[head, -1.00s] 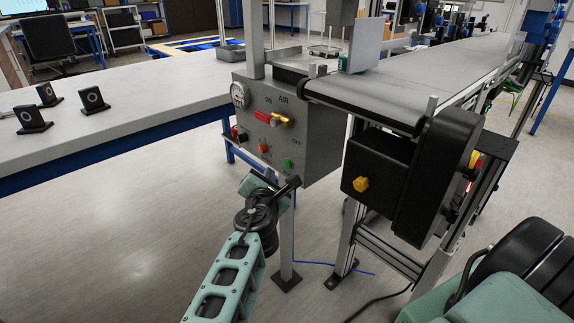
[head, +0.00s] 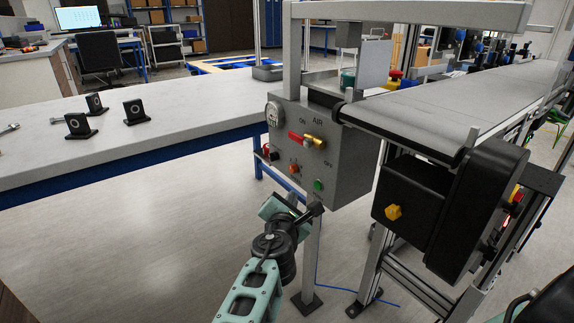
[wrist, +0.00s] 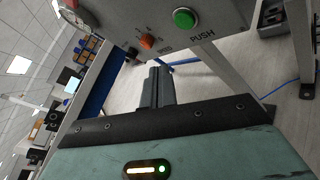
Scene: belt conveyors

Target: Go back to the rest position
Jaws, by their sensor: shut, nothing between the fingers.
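My gripper (head: 316,209) is at the end of my teal arm in the head view, just below the grey air control box (head: 346,165). In the wrist view my gripper (wrist: 158,84) shows its two dark fingers together, with nothing between them. The control box (wrist: 215,25) fills the top of that view, with an orange button (wrist: 147,41) and a green button (wrist: 184,18) marked PUSH. The fingers look apart from the box; the exact gap cannot be told.
A belt conveyor (head: 470,104) runs back from the box, with a black drive housing (head: 480,205) at its near end. A white workbench (head: 180,115) with several small black stands lies left. Bare floor (head: 140,240) is free below the bench. A blue cable (head: 345,290) lies right.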

